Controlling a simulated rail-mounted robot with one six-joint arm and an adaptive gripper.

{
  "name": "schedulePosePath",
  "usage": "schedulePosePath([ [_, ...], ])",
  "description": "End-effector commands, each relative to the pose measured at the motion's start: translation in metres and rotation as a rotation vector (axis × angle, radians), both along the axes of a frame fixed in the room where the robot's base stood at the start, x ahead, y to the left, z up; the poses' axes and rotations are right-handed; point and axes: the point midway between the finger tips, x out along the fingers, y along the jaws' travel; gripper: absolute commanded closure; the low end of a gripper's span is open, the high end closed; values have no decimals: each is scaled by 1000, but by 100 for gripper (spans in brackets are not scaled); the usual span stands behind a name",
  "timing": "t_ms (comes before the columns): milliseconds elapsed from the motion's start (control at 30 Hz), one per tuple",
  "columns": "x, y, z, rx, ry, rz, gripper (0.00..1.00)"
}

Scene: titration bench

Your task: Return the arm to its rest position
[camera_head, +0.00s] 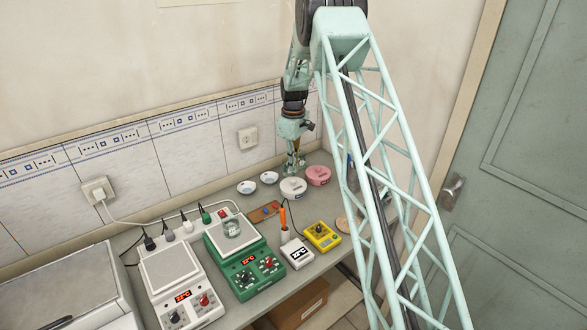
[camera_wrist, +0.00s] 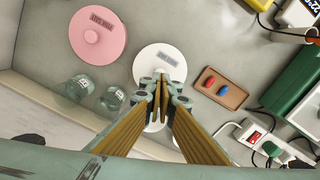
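My gripper (camera_head: 293,160) hangs pointing down at the back of the bench, over the round white lidded container (camera_head: 293,188). In the wrist view my gripper's fingers (camera_wrist: 161,90) come close together in front of the white container's lid (camera_wrist: 155,58). They cover the middle of that lid. Whether the tips touch anything or hold anything is not clear. My arm (camera_head: 296,85) reaches down to it from above. A pink round container (camera_head: 318,175) stands beside the white one. Its lid with a knob and a label shows in the wrist view (camera_wrist: 97,38).
Two small glass vessels (camera_wrist: 112,98) stand near the fingers. Two small dishes (camera_head: 246,187) and a brown tray (camera_wrist: 220,88) with a red and a blue piece lie nearby. A green device (camera_head: 245,256), white device (camera_head: 180,285) and yellow device (camera_head: 322,236) stand further forward. The wall is close behind.

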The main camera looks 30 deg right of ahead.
Motion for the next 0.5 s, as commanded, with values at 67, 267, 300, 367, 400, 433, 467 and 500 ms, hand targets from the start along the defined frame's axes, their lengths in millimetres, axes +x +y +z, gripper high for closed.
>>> schedulePosePath([
  [67, 0, 0, 4, 0, 0, 0, 100],
  [267, 0, 0, 11, 0, 0, 0, 100],
  [300, 0, 0, 13, 0, 0, 0, 100],
  [367, 0, 0, 15, 0, 0, 0, 100],
  [400, 0, 0, 16, 0, 0, 0, 100],
  [433, 0, 0, 17, 0, 0, 0, 100],
  [467, 0, 0, 18, 0, 0, 0, 100],
  [500, 0, 0, 19, 0, 0, 0, 100],
])
